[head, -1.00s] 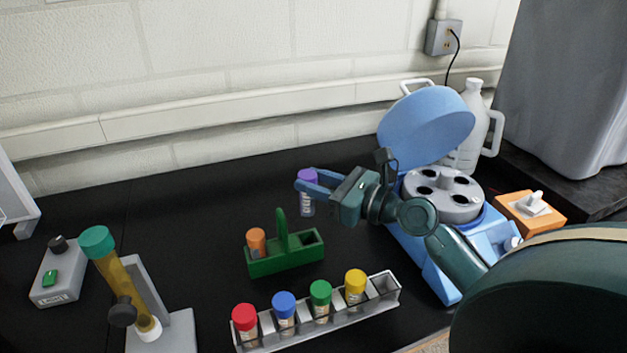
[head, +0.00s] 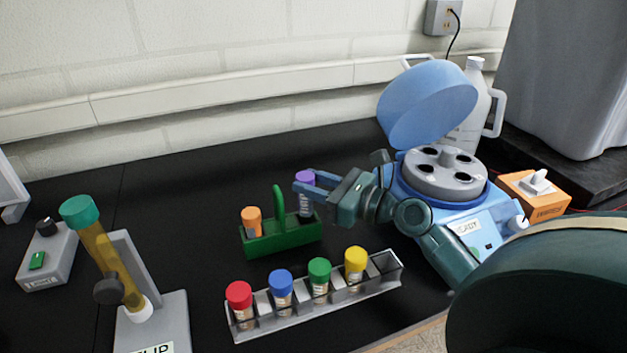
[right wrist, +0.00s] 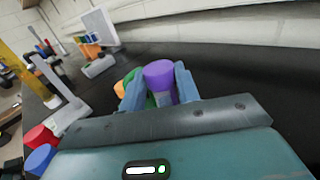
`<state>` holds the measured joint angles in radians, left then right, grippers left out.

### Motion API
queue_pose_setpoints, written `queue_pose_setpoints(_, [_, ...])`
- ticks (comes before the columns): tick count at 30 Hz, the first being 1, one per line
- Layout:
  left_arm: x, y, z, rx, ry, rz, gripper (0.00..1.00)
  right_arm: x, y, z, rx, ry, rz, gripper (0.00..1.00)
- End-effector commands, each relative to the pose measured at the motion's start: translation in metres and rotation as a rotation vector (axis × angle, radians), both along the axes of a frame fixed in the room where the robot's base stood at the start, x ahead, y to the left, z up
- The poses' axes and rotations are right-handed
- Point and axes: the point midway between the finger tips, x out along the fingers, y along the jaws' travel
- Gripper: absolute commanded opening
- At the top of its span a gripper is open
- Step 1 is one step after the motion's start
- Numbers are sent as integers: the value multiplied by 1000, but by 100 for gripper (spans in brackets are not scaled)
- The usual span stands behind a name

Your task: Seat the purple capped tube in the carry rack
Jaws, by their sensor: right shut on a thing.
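The purple capped tube (head: 305,200) is upright in my right gripper (head: 304,184), whose fingers close around it just below the cap. The green carry rack (head: 262,246) stands on the black bench with a tall handle in its middle and an orange capped tube (head: 251,221) in its left compartment. The purple tube's lower end is at the rack's right compartment; I cannot tell how deep it is. In the right wrist view the purple cap (right wrist: 159,76) shows between the fingers (right wrist: 160,88), with the green rack partly hidden behind. My left gripper is not in view.
A clear rack (head: 300,321) with red, blue, green and yellow capped tubes stands in front. An open blue centrifuge (head: 470,230) is at the right, an orange box (head: 543,205) beyond it. A stand with an amber tube (head: 110,260) is at the left. Bench behind the green rack is clear.

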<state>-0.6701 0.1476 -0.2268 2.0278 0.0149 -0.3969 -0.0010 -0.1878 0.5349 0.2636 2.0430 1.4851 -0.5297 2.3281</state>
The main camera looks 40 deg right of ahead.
Motion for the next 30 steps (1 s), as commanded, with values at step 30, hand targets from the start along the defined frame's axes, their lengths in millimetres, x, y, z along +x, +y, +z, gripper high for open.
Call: queue_pose_setpoints(30, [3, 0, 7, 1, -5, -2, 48, 0, 0, 0, 0, 0, 0, 10])
